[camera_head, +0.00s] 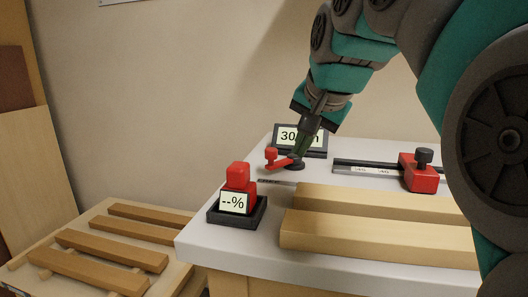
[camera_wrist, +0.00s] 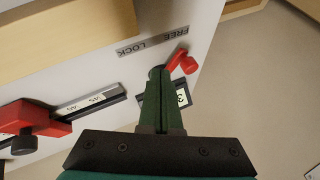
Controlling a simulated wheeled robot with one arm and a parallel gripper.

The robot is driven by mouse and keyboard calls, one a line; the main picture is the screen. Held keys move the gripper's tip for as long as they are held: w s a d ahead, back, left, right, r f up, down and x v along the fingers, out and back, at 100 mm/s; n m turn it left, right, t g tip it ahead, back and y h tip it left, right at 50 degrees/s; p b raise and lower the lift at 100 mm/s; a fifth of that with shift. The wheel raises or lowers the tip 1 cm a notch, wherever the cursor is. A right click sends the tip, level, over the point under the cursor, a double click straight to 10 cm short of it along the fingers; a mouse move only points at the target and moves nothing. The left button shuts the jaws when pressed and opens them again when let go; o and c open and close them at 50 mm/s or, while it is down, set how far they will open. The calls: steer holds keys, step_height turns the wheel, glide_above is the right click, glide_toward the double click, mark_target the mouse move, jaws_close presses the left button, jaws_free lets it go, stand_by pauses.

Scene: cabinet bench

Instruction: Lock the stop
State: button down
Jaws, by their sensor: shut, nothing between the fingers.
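The red lever (camera_head: 279,162) with its upright knob points left from a dark round pivot (camera_head: 296,165) on the bench top. It also shows in the wrist view (camera_wrist: 178,56), pointing up and right, by the FREE end of the FREE/LOCK label (camera_wrist: 153,42). My gripper (camera_head: 299,156) is shut and empty, pointing down over the pivot; its fingertips (camera_wrist: 158,74) hide most of the pivot. I cannot tell whether they touch it. The red stop (camera_head: 420,175) with a black knob sits on the dark rail (camera_head: 362,169) to the right.
A display (camera_head: 313,134) stands behind the lever, partly covered by my gripper. Wooden boards (camera_head: 370,238) lie along the front. A slatted pallet (camera_head: 105,245) stands lower left.

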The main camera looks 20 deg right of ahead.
steer(key=v, duration=0.7)
steer(key=shift+s+a, duration=0.2)
steer(key=shift+r, duration=0.1)
